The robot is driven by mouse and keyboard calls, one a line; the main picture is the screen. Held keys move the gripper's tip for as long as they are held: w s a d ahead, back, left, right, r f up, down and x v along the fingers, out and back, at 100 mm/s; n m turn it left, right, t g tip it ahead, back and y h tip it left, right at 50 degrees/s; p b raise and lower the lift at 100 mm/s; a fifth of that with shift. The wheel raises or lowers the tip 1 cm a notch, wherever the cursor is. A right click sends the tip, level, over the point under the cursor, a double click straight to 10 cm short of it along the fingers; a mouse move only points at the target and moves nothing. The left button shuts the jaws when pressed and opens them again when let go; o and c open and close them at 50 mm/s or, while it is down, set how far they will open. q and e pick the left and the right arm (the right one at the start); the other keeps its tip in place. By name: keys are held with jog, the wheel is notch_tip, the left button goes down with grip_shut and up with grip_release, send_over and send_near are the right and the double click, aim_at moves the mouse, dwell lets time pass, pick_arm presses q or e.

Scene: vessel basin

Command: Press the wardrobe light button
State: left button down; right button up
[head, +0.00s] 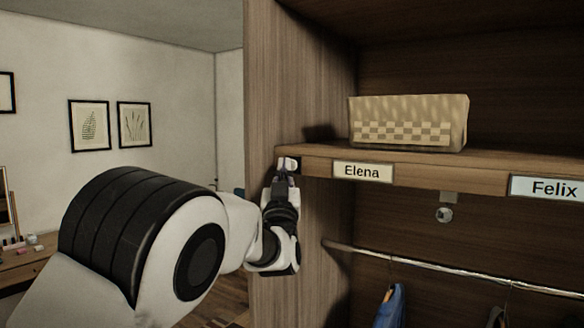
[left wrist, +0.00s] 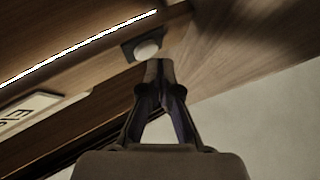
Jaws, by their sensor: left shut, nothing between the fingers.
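The wardrobe (head: 268,90) is dark wood and fills the right side of the head view. The light button is a round white knob (left wrist: 146,49) on a dark square plate in the left wrist view, on the wardrobe's wood. In the head view a small pale button (head: 288,163) shows at the left end of the shelf edge. My left gripper (left wrist: 158,66) is shut and empty, its fingertips right at the lower edge of the button; I cannot tell whether they touch it. In the head view the left gripper (head: 286,176) points up at that shelf end. My right gripper is not in view.
A woven basket (head: 405,120) stands on the shelf. Labels "Elena" (head: 362,171) and "Felix" (head: 550,188) are on the shelf edge. Below is a metal rail (head: 450,271) with hanging clothes (head: 390,306). A table (head: 22,262) with small items is at the far left.

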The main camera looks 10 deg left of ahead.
pick_arm(q)
jog(key=shift+w+d, duration=0.2)
jog(key=shift+w, duration=0.25)
dwell(0.6)
jog(key=shift+s+a+b, duration=0.35)
jog(key=shift+s+b, duration=0.55)
jog(key=s+b, duration=0.1)
jog(key=s, duration=0.1)
jog(key=s+a+b, duration=0.1)
jog(key=b, duration=0.1)
jog(key=s+a+b, duration=0.1)
jog(key=s+b, duration=0.1)
jog(key=shift+s, duration=0.3)
